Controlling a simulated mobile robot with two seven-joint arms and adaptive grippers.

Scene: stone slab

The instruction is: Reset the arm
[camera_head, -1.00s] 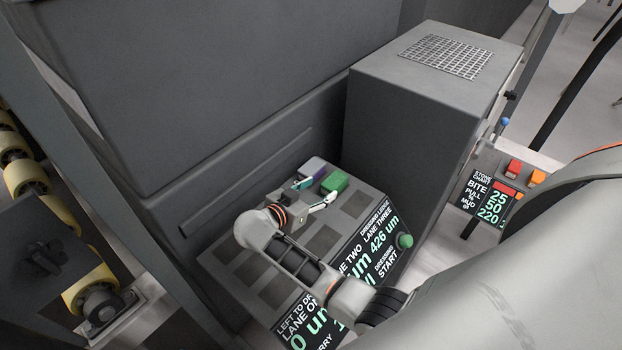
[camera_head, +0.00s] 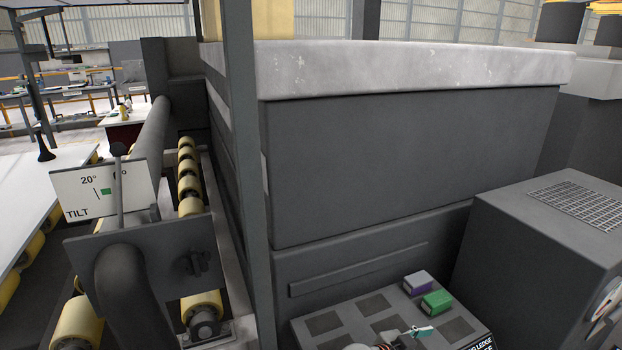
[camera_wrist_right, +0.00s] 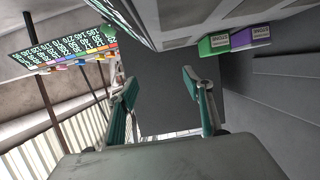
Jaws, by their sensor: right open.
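My right gripper (camera_head: 417,332) shows only in part at the bottom edge of the head view, just in front of a purple block (camera_head: 418,282) and a green block (camera_head: 436,302). In the right wrist view my right gripper (camera_wrist_right: 159,80) is open, its two green-padded fingers apart with nothing between them. The purple block (camera_wrist_right: 250,37) and the green block (camera_wrist_right: 214,44) stand side by side beyond the fingers in that view. Most of my right arm is cut off in the head view. My left gripper is in neither view.
The blocks sit on a grey ledge with dark square pads (camera_head: 368,305). A grey box with a grille (camera_head: 585,203) stands at the right. A large dark wall under a pale stone slab (camera_head: 420,68) rises behind. Rollers (camera_head: 190,185) and a tilt lever panel (camera_head: 105,190) are at left.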

